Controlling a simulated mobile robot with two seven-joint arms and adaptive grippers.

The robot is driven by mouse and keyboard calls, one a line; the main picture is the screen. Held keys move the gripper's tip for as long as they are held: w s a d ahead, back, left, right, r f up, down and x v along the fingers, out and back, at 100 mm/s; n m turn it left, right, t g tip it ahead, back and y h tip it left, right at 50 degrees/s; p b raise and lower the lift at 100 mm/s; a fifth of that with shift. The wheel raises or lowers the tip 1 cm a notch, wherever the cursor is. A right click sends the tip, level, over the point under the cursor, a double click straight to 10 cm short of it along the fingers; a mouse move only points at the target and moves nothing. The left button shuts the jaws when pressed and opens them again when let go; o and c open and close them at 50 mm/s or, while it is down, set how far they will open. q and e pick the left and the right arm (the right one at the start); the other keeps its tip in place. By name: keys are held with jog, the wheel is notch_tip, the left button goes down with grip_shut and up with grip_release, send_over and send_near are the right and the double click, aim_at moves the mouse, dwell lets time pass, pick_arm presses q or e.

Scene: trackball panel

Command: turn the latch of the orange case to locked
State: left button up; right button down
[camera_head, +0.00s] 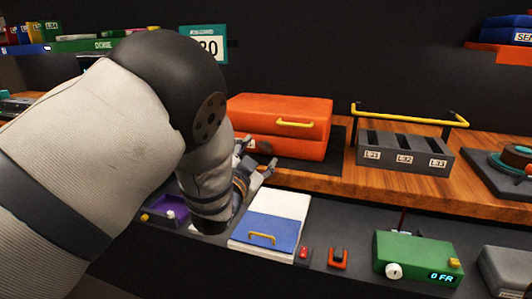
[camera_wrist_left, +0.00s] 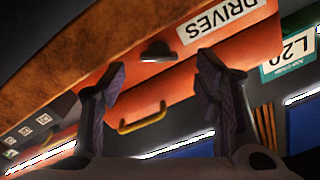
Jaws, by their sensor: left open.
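In the left wrist view the case (camera_wrist_left: 190,72) shows a white DRIVES label (camera_wrist_left: 222,16) and a small dark latch (camera_wrist_left: 157,50). I cannot tell which position the latch is in. My left gripper (camera_head: 256,160) is in front of the case's lower left front, fingers pointing toward it. In the left wrist view the gripper (camera_wrist_left: 160,78) is open and empty, with the latch seen between and beyond its fingertips. My right gripper is not in view.
A grey slotted rack (camera_head: 405,152) under a yellow bar stands right of the case. Below the shelf are a white and blue panel (camera_head: 270,222), a red switch (camera_head: 303,254) and a green box (camera_head: 415,257). My left arm covers the left side.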

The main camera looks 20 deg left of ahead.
aim_at(264, 148)
pick_arm(q)
jog(key=w, duration=0.2)
jog(key=shift+w+f, duration=0.2)
jog(key=shift+w, duration=0.15)
jog(key=shift+w+r, duration=0.15)
jog(key=shift+w, duration=0.2)
jog(key=shift+d, duration=0.1)
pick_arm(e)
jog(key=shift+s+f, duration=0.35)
pick_arm(q)
jog(key=shift+c, duration=0.3)
jog(key=c, duration=1.1)
jog(key=shift+r, duration=0.1)
